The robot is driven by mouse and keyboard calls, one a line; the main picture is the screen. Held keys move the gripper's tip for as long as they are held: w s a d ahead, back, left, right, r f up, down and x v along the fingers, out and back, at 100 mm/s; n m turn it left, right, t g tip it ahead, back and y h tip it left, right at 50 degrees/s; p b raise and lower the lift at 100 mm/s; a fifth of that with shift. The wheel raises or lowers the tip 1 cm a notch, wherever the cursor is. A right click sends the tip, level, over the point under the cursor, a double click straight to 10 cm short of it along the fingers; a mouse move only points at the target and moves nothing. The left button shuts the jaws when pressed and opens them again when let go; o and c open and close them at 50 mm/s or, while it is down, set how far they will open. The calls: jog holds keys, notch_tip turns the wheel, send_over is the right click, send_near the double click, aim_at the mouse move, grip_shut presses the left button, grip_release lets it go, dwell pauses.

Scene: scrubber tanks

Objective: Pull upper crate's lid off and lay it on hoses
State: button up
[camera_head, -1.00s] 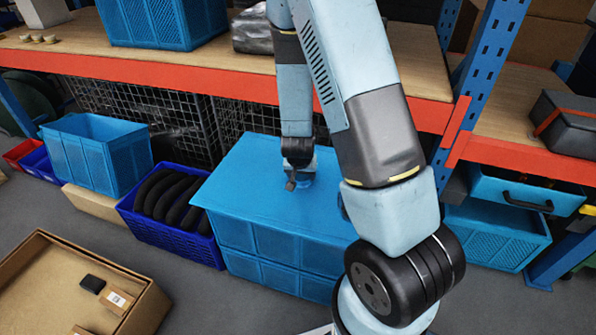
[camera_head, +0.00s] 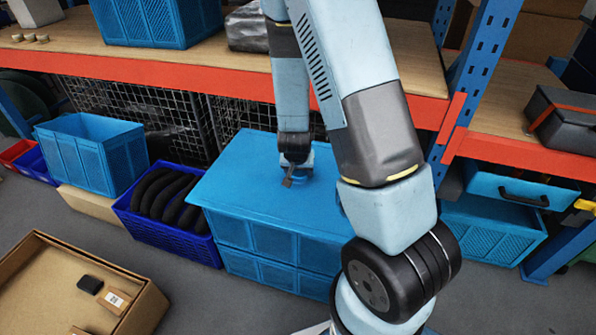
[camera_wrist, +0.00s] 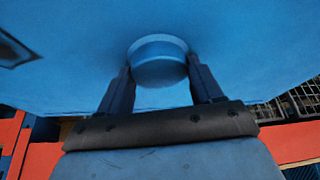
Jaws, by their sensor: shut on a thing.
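The upper crate (camera_head: 235,231) is blue and stands on another blue crate (camera_head: 248,267) on the floor. Its flat blue lid (camera_head: 240,170) covers the top. My gripper (camera_head: 293,179) is above the lid, pointing down. In the wrist view my gripper (camera_wrist: 160,82) is shut on the lid's round blue knob (camera_wrist: 159,62), with a finger on each side. The black hoses (camera_head: 165,197) lie in a dark blue basket (camera_head: 172,235) just left of the crates. The lid's right part is hidden behind my arm.
An open light blue crate (camera_head: 92,155) stands left of the basket. A cardboard box (camera_head: 85,268) is at the front left. The shelf's orange beam (camera_head: 180,80) runs behind and above the lid. A wire mesh (camera_head: 150,115) stands behind the crates.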

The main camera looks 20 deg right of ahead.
aim_at(298, 173)
jog(key=shift+r, duration=0.65)
dwell(0.7)
jog(key=shift+r, duration=2.35)
